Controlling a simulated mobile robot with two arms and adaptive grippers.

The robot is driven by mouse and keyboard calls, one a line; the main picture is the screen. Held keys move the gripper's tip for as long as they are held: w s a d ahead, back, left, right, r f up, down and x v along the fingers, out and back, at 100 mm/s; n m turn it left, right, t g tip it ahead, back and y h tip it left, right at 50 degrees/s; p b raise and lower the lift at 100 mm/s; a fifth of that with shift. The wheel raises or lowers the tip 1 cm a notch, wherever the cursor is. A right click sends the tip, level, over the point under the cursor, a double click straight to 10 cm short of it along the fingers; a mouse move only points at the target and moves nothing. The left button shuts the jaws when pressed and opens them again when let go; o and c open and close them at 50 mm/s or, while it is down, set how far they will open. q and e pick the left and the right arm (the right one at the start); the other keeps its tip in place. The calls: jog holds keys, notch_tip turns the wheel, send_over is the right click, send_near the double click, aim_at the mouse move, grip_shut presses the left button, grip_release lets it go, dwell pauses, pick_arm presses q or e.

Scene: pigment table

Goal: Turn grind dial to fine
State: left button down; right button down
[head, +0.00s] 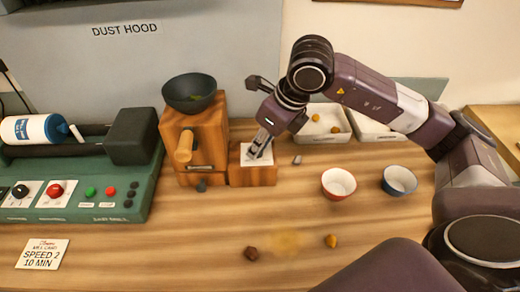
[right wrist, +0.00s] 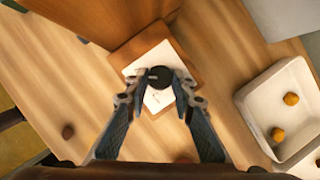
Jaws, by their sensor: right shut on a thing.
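The grind dial (right wrist: 160,77) is a round black knob on a white plate on top of a small wooden block (head: 254,176). The block stands against the right side of the wooden grinder (head: 205,130), which carries a dark bowl (head: 190,93). My right gripper (head: 262,150) reaches down over the block. In the right wrist view its two fingers (right wrist: 160,80) are shut on the dial from both sides. The markings on the plate are too small to read, so the dial's setting cannot be told. My left gripper is not in view.
A green roller machine (head: 80,180) stands at the left, with a speed card (head: 43,254) before it. A red bowl (head: 338,184) and a blue bowl (head: 399,181) stand right of the block. White trays (right wrist: 255,125) lie behind. Loose lumps (head: 251,253) lie in front.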

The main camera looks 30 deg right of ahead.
jog(key=shift+m+b, duration=0.35)
jog(key=shift+m, duration=0.25)
jog(key=shift+h, duration=0.3)
jog(key=c, duration=1.7)
grip_release()
jog(key=shift+o, duration=0.2)
jog(key=v, duration=1.2)
